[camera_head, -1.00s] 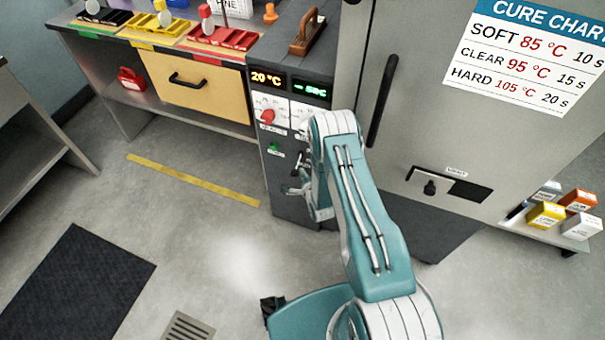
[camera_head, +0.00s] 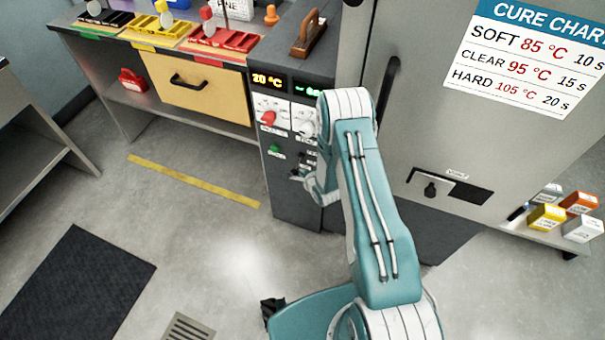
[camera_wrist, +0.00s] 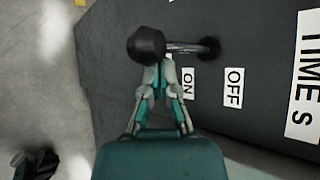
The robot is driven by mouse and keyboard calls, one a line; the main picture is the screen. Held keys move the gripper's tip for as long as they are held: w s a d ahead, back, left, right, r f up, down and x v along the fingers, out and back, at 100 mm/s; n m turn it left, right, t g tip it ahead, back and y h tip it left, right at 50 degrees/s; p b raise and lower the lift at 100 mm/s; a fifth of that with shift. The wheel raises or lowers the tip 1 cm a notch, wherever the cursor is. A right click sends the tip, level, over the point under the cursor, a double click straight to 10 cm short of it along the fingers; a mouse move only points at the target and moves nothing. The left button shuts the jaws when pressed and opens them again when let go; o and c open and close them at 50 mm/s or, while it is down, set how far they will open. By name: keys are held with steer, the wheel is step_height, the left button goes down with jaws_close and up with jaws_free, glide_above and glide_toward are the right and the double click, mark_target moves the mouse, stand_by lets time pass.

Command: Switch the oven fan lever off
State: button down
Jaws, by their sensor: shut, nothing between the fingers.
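The oven fan lever, a metal rod with a black knob (camera_wrist: 147,45), sticks out from the dark panel in the wrist view. Its knob lies left of its pivot, on the side of the ON label (camera_wrist: 188,83). The OFF label (camera_wrist: 234,88) is farther right. My gripper (camera_wrist: 157,70) is shut and empty, with its fingertips right at the underside of the knob in the picture. I cannot tell whether they touch it. In the head view my gripper (camera_head: 304,175) is at the front of the dark control panel (camera_head: 298,208), and my arm partly hides that area.
Above the lever are a red knob (camera_head: 268,117), a green button (camera_head: 275,149) and displays (camera_head: 268,80). The grey oven door with its black handle (camera_head: 387,92) stands right of the panel. A yellow drawer (camera_head: 205,95) is to the left.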

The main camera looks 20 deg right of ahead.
steer(key=shift+r+m+g+y, duration=0.3)
steer(key=shift+r+g, duration=0.2)
steer(key=shift+g, duration=0.1)
steer(key=shift+r, duration=0.65)
stand_by(1.8)
steer(key=shift+r, duration=0.75)
